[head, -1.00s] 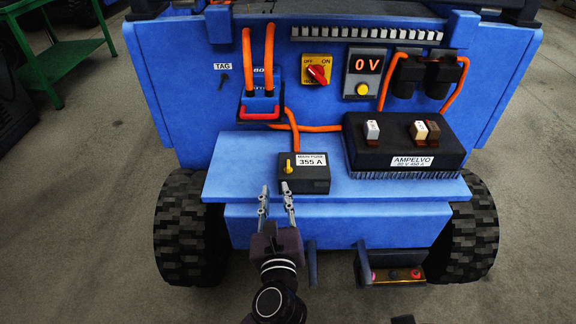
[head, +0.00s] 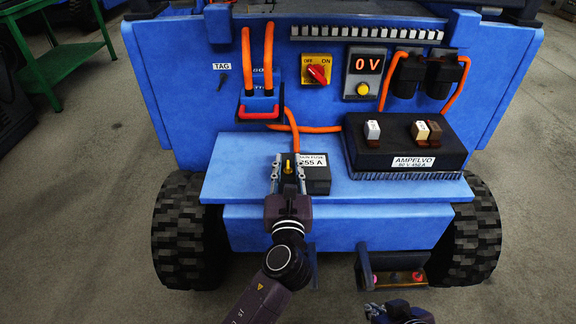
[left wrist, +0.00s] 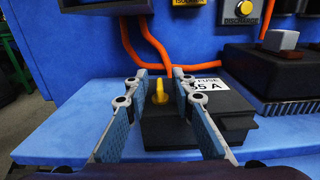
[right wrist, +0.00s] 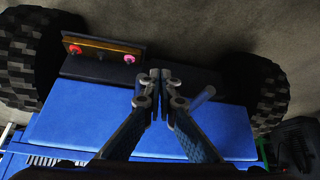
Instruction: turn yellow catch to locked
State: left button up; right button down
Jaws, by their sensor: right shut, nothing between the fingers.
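The yellow catch (head: 287,167) stands upright on the black main fuse box (head: 318,180), which sits on the blue shelf. The left wrist view shows the catch (left wrist: 160,92) on top of the box, between my fingers and beyond their near parts. My left gripper (head: 288,160) is open, one finger to each side of the catch, with a visible gap on both sides. My right gripper (right wrist: 158,75) is shut and empty; in the head view only part of that arm shows at the bottom edge, low in front of the machine.
Orange cables (head: 292,130) run behind the fuse box. A red-handled connector (head: 260,112), a red switch (head: 317,72) and a 0 V display (head: 368,64) are on the blue panel.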

pick_arm(q)
jog(key=shift+c, duration=0.2)
grip_shut()
